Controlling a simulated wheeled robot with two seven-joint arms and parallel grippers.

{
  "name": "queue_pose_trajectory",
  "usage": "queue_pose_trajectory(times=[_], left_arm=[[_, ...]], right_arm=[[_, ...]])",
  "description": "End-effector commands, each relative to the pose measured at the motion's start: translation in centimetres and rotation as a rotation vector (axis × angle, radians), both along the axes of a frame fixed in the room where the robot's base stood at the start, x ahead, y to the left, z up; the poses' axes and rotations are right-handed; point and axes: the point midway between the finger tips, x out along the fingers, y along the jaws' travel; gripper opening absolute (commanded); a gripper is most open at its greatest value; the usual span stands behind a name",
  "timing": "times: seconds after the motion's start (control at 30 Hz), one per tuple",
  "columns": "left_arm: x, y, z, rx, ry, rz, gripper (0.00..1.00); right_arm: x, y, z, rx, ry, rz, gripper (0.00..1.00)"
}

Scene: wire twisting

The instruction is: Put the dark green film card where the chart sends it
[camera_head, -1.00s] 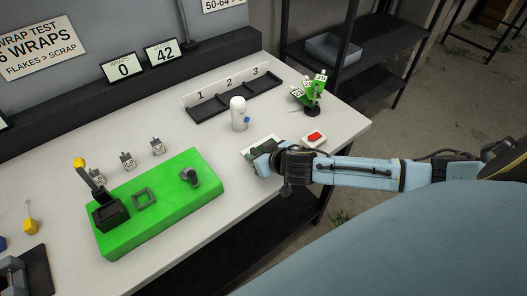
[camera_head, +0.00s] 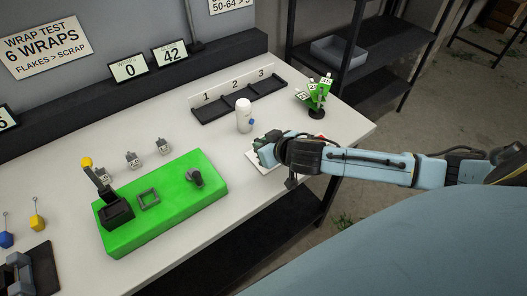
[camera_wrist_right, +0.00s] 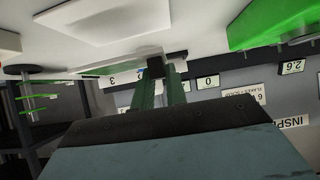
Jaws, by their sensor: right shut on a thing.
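My right gripper (camera_head: 262,149) is low over the right part of the bench, beside a white pad (camera_head: 254,162). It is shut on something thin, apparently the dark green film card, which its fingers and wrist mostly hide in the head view. In the right wrist view the picture is upside down; the closed fingers (camera_wrist_right: 156,68) meet near a pale, thin, edge-on strip, and I cannot tell its colour clearly. Green tagged cards (camera_head: 318,92) stand on a black holder at the right. Behind the gripper is a dark tray (camera_head: 241,103) under labels 1, 2 and 3. My left gripper is out of view.
A green block (camera_head: 165,215) with fixtures lies to the left. Small tagged grey pieces (camera_head: 134,160) stand behind it. The bench between bottle and card holder is clear.

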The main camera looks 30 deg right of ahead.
Motion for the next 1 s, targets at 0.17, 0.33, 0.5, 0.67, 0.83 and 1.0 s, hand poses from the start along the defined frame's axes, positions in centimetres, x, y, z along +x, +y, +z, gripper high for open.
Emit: queue_pose_trajectory(times=[0.17, 0.33, 0.5, 0.67, 0.83, 1.0], left_arm=[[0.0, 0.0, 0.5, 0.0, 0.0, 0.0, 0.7], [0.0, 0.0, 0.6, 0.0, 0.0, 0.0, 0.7], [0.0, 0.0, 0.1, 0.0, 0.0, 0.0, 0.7], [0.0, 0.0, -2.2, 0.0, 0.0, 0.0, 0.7], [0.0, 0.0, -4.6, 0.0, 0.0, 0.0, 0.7], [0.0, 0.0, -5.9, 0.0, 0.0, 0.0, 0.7]], right_arm=[[0.0, 0.0, 3.5, 0.0, -0.003, 0.0, 0.0], [0.0, 0.0, 5.0, 0.001, -0.001, -0.001, 0.0], [-0.1, 0.8, 5.2, 0.003, -0.003, -0.002, 0.0], [-0.8, 3.8, 5.6, 0.006, -0.015, -0.014, 0.0], [-2.3, 6.4, 6.9, 0.004, -0.015, -0.046, 0.0], [-3.7, 7.4, 8.0, 0.004, -0.006, -0.071, 0.0]])
